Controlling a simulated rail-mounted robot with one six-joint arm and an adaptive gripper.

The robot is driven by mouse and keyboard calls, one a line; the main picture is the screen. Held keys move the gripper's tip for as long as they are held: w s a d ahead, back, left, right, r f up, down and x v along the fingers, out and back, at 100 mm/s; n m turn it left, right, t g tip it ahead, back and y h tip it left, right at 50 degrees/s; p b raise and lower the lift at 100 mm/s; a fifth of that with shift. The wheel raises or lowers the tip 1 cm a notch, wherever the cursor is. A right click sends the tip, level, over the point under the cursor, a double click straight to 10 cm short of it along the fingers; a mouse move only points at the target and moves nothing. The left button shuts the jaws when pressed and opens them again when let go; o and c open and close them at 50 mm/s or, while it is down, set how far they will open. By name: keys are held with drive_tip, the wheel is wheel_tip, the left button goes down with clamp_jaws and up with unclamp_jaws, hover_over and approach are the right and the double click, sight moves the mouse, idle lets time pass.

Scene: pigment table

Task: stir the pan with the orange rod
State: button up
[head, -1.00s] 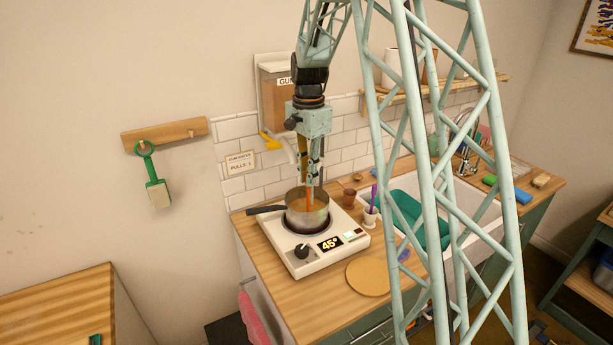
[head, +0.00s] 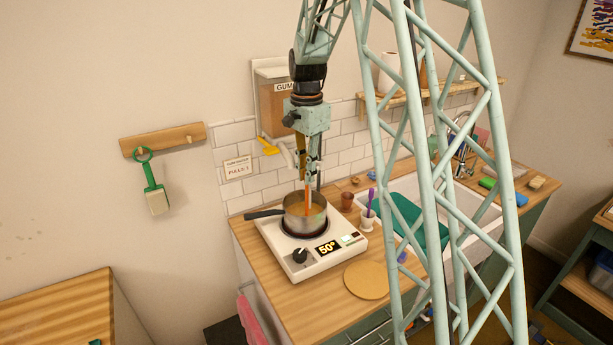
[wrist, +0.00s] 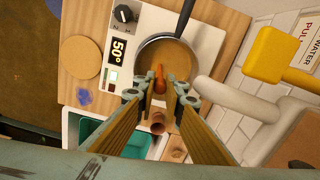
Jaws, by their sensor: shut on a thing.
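A steel pan (head: 297,222) with a dark handle stands on the white hot plate (head: 295,262), whose display reads 50°. Brownish-orange liquid fills it. My gripper (head: 309,182) is above the pan, pointing down and shut on the orange rod (head: 308,207). The rod's lower end reaches into the pan. In the wrist view the orange rod (wrist: 158,78) shows between my fingertips (wrist: 160,98), over the pan (wrist: 186,44). The rod's lowest tip is hidden in the liquid.
A small brown pot (head: 347,201) and a white mortar with a purple pestle (head: 368,219) stand right of the pan. A round cork mat (head: 366,280) lies in front. The gum dispenser (head: 272,100) with its yellow lever (head: 267,146) is on the wall behind.

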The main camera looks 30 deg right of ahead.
drive_tip(key=shift+r+p, duration=1.55)
drive_tip(key=shift+r, duration=1.4)
drive_tip(key=shift+r+p, duration=0.85)
drive_tip(key=shift+r, duration=0.6)
